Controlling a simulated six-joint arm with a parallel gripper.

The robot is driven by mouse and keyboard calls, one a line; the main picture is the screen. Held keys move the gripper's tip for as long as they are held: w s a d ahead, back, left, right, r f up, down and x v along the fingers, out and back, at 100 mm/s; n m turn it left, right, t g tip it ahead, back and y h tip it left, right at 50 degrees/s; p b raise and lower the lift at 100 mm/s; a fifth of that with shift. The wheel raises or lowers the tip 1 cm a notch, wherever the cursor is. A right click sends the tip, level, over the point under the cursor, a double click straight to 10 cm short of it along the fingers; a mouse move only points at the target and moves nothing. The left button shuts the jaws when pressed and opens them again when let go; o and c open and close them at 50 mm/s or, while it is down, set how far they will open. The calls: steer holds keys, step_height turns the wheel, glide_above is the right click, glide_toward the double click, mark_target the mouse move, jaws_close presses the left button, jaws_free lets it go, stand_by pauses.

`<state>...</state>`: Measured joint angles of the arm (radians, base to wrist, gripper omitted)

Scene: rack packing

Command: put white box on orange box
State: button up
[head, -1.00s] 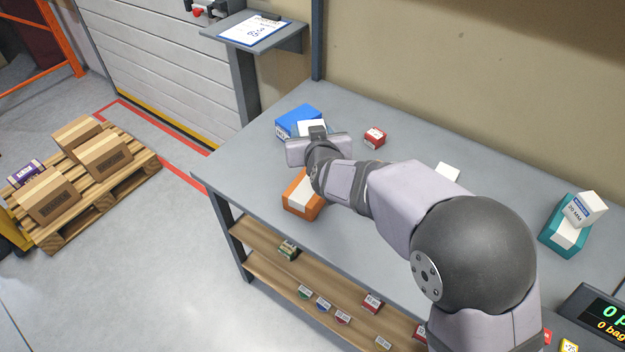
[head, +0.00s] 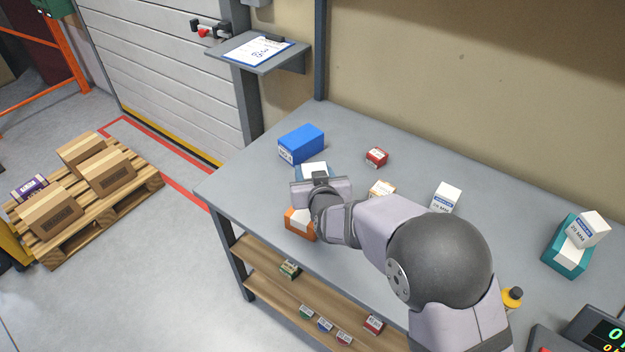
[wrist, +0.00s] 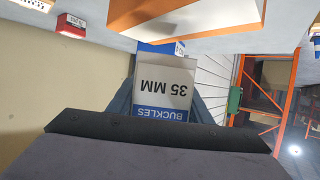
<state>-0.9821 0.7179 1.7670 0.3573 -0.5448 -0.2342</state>
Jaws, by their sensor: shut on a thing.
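My gripper (head: 320,182) is shut on a white box (head: 314,168) with blue parts. In the wrist view the white box (wrist: 162,80) stands between the fingers, its "35 MM BUCKLES" label upside down. The orange box (head: 299,225) lies on the table just in front of my gripper, partly hidden by my wrist. It also fills the top of the wrist view (wrist: 185,14), apart from the white box in the picture. The exact height of the white box over the table is hard to tell.
A blue box (head: 302,144) stands behind my gripper. A small red box (head: 377,157), a tan-labelled box (head: 382,189) and another white box (head: 446,197) stand to the right. A teal box (head: 567,249) carries a white "20 MM" box (head: 587,229).

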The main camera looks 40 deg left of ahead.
steer(key=shift+f, duration=1.6)
steer(key=shift+f, duration=0.1)
steer(key=o, duration=1.2)
steer(key=shift+r+p, duration=0.2)
steer(key=shift+p, duration=0.1)
steer(key=shift+s+d, duration=0.15)
steer(key=b+v, duration=0.2)
steer(key=v, duration=0.9)
steer(key=shift+s+d+r+b, duration=0.15)
steer(key=shift+s+b, duration=0.05)
steer(key=shift+b, duration=0.15)
